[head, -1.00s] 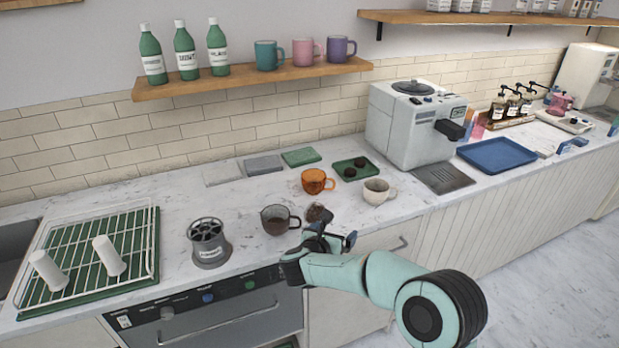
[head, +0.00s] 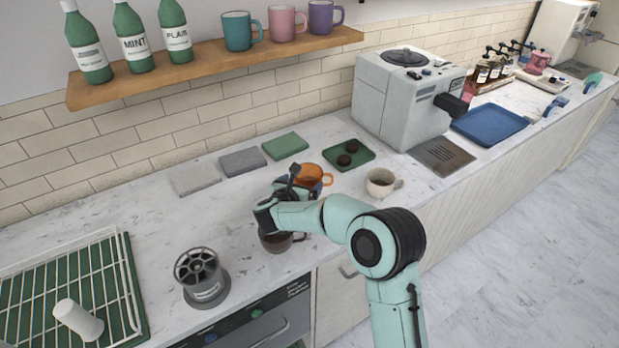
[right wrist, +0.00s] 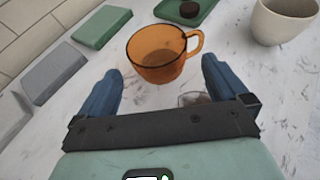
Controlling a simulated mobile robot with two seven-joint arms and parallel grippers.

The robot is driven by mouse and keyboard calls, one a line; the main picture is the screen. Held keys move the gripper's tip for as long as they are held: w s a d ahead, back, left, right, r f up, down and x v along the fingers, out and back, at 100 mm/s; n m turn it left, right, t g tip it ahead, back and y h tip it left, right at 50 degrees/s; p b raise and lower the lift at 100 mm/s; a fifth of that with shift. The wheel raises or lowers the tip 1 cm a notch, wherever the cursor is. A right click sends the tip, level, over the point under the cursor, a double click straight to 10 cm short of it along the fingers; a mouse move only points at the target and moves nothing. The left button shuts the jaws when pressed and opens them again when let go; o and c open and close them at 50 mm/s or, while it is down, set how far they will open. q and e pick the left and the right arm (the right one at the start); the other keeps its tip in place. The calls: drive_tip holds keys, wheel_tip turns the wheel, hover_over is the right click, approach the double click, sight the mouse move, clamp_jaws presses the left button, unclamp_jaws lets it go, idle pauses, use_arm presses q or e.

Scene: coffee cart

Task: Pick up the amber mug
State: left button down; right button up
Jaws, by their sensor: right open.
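The amber mug (head: 310,176) is a see-through orange cup standing upright on the marble counter, its handle to the right. My right gripper (head: 297,187) is just in front of it in the head view and hides its lower part. In the right wrist view the amber mug (right wrist: 160,54) lies just beyond the two blue fingers of my right gripper (right wrist: 160,82), roughly centred between them. The fingers are spread wide with nothing between them. My left gripper is not in view.
A dark glass cup (head: 277,241) stands under my right forearm. A cream mug (head: 381,182) is to the right, and a green tray (head: 363,158) with dark round items is behind. Folded cloths (head: 243,161) lie at back left. A grey canister (head: 203,275) stands at front left.

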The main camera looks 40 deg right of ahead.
sight(312, 174)
drive_tip(key=x, duration=0.3)
drive_tip(key=shift+w+a, duration=0.1)
drive_tip(key=shift+w, duration=0.05)
drive_tip(key=p+x, duration=0.1)
drive_tip(key=x, duration=0.2)
drive_tip(key=f+p+x, duration=0.1)
drive_tip(key=x, duration=0.1)
drive_tip(key=shift+w+a+p, duration=0.1)
drive_tip(key=shift+a+p, duration=0.05)
drive_tip(key=shift+p, duration=0.15)
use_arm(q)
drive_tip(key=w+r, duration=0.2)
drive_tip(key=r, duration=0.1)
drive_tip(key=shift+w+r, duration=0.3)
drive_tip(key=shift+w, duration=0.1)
use_arm(e)
drive_tip(key=c, duration=0.7)
